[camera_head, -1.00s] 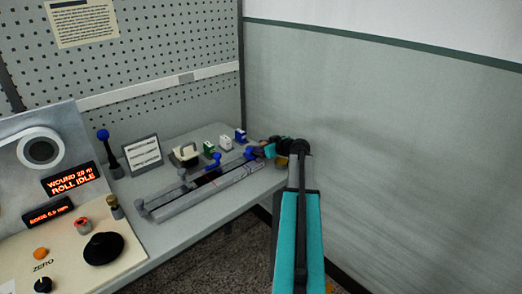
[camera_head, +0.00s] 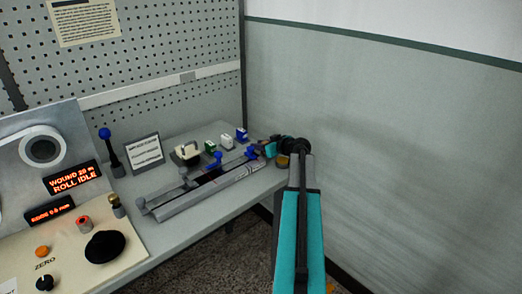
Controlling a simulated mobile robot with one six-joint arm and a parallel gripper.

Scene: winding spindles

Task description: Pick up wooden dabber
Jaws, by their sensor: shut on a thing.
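My gripper (camera_head: 263,146) is at the far right end of the bench, beyond the end of the grey rail fixture. It is small in the picture and partly covered by my own wrist. It is shut on a small brownish thing at the jaws, which fits the wooden dabber (camera_head: 261,141). Most of the dabber is hidden or too small to make out, so its tilt and its height above the bench cannot be told.
The grey rail fixture (camera_head: 205,190) with blue-knobbed parts lies along the bench. Behind it stand a cream block with a handle (camera_head: 187,153), green (camera_head: 210,147), white (camera_head: 227,142) and blue (camera_head: 241,135) blocks, a sign (camera_head: 145,152) and a blue-topped lever (camera_head: 110,152). A wall closes the right.

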